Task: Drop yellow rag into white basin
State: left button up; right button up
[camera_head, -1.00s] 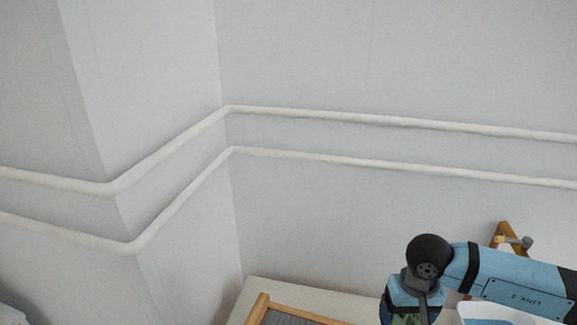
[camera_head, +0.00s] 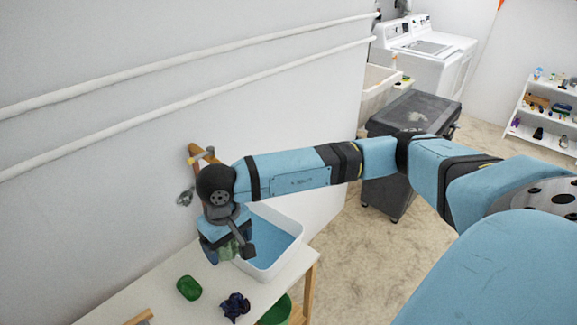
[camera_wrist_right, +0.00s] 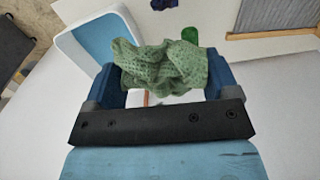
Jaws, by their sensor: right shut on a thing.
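My right gripper (camera_head: 225,242) is shut on a crumpled, dull green rag (camera_wrist_right: 165,70), which fills the space between the blue fingers in the right wrist view. In the head view, only part of this rag (camera_head: 229,251) shows below the gripper. The white basin (camera_head: 268,270), blue inside, stands on the white table close to the wall. In the head view my right gripper overlaps its left side; in the right wrist view the basin (camera_wrist_right: 71,42) lies left of the rag. I see no clearly yellow rag. My left gripper is out of view.
A green object (camera_head: 188,288) and a dark blue crumpled cloth (camera_head: 235,306) lie on the table (camera_head: 160,300). A green bucket (camera_head: 276,312) is below its edge. A dark grey bin (camera_head: 425,112), white washing machines (camera_head: 440,55) and a shelf (camera_head: 545,110) stand beyond open floor.

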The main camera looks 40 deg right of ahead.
aim_at(260, 243)
jog(key=z, duration=1.1)
jog(key=u, duration=1.5)
jog(key=l+u, duration=0.2)
jog(key=l, duration=1.65)
